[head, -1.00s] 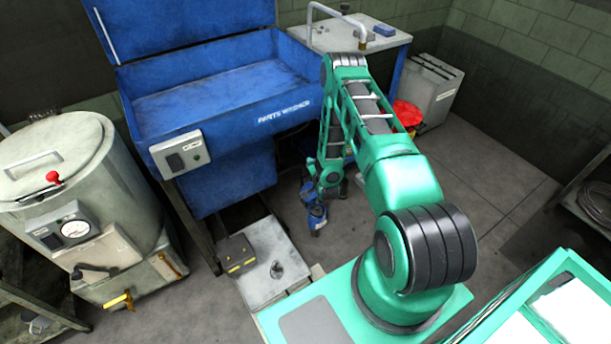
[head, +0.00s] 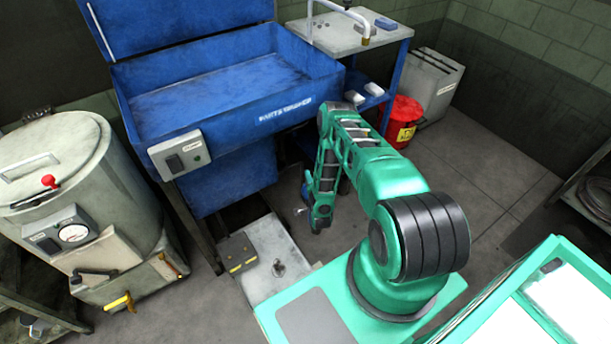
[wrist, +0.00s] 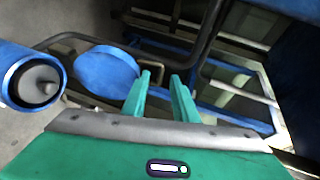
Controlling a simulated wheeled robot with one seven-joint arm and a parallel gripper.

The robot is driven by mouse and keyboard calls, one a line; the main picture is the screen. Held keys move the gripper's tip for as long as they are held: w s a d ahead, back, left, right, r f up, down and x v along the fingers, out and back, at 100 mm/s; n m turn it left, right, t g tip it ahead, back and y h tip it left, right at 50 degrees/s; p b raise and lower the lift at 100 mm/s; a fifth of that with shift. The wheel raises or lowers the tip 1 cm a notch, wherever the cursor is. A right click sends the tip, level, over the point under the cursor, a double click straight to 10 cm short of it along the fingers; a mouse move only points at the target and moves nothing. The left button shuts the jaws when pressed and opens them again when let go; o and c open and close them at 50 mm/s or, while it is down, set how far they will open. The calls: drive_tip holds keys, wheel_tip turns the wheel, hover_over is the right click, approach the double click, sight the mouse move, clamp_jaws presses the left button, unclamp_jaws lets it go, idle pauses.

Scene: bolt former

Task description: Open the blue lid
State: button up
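My gripper (head: 318,226) hangs low in front of the blue parts washer in the head view, where its fingers are too small to read. In the wrist view my gripper (wrist: 160,76) has its two green fingers apart with nothing between them. A round flat blue disc (wrist: 106,70) lies just beyond and left of the fingers, apart from them; I cannot tell whether it is a lid. In the head view a large blue lid-like panel (head: 170,22) stands raised behind the blue washer basin (head: 225,90).
Dark metal tubing (wrist: 205,50) runs close beyond the fingers. A blue cylinder with a grey tip (wrist: 32,78) is at far left. A red can (head: 402,122) stands right of the washer, a grey drum (head: 65,180) left. Open floor (head: 480,180) lies to the right.

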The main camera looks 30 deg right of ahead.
drive_tip(key=shift+x, duration=2.55)
clamp_jaws()
drive_tip(key=shift+s+f, duration=0.15)
